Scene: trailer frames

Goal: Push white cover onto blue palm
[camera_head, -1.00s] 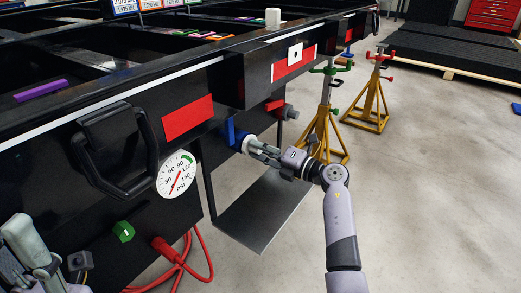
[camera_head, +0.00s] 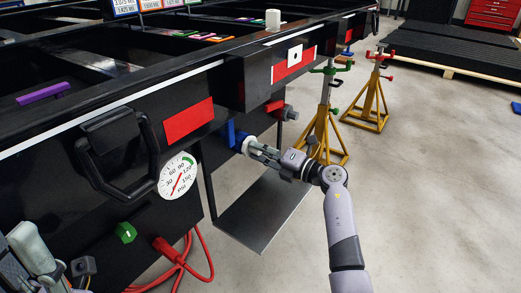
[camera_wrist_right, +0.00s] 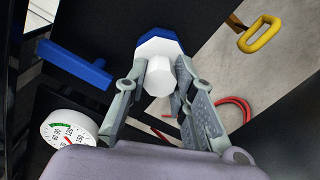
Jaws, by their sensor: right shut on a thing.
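The white cover (camera_head: 249,146) is in my right gripper (camera_head: 257,151), whose fingers are shut on it. It sits at the front of the blue palm (camera_head: 233,134) on the black trailer's end. In the right wrist view, the white cover (camera_wrist_right: 158,76) is between the finger pads, with a blue rim (camera_wrist_right: 158,35) of the palm just behind it. The blue arm (camera_wrist_right: 75,64) of the palm extends to the left. I cannot tell whether the cover is fully seated. My left gripper (camera_head: 38,255) is at the lower left, partly cut off, away from the palm.
A round pressure gauge (camera_head: 178,176), a black handle (camera_head: 117,150), a green knob (camera_head: 125,232) and a red plug with cable (camera_head: 168,247) are left of the palm. A red fitting (camera_head: 275,105) is to its right. Yellow jack stands (camera_head: 322,135) stand behind on open floor.

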